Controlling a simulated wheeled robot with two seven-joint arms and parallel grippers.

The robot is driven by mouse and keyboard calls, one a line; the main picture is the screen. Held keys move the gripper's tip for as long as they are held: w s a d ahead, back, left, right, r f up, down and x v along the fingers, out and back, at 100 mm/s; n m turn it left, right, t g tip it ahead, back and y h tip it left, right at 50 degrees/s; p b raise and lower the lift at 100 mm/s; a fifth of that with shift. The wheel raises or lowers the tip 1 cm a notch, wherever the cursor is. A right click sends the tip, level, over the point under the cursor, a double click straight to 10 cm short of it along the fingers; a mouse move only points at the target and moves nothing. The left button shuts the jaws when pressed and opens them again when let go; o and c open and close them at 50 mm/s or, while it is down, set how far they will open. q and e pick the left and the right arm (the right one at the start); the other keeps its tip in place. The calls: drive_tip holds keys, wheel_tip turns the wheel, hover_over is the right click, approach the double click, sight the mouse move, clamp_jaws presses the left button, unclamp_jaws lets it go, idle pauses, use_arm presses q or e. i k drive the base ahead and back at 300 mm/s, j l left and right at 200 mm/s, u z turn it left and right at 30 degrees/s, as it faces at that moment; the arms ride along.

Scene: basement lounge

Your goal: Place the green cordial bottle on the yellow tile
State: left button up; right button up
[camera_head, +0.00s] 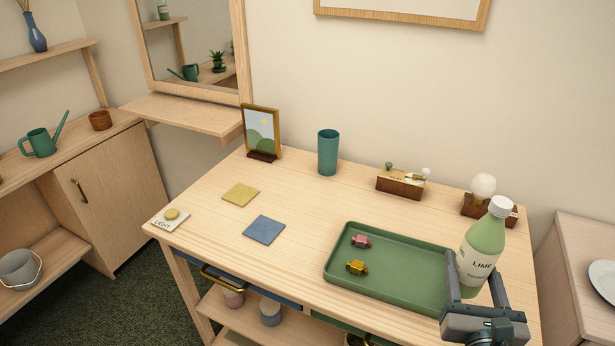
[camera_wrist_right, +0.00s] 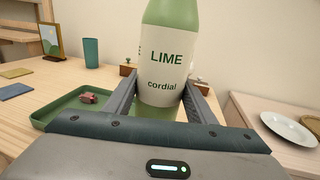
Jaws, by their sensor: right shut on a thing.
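The green cordial bottle (camera_head: 484,243) has a white cap and a white label reading LIME cordial. My right gripper (camera_head: 477,278) is shut on its lower part, at the right end of the green tray. The bottle stands nearly upright between the fingers in the right wrist view (camera_wrist_right: 166,60); I cannot tell whether its base touches the tray. The yellow tile (camera_head: 241,194) lies flat and bare on the table at the left, behind the blue tile (camera_head: 264,230). My left gripper is not in view.
The green tray (camera_head: 375,286) holds a pink and a yellow wrapped candy. A teal cup (camera_head: 328,152), a picture frame (camera_head: 262,134) and wooden boxes (camera_head: 401,184) stand along the back. A light switch (camera_head: 171,217) is at the left edge. Mid-table is clear.

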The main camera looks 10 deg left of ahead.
sight(241, 193)
drive_tip(key=i+j+u, duration=0.25)
drive_tip(key=j, duration=0.3)
drive_tip(key=i+j+u, duration=0.2)
drive_tip(key=j, duration=0.3)
drive_tip(key=i+j+u, duration=0.25)
drive_tip(key=i+j, duration=0.1)
drive_tip(key=j, duration=0.1)
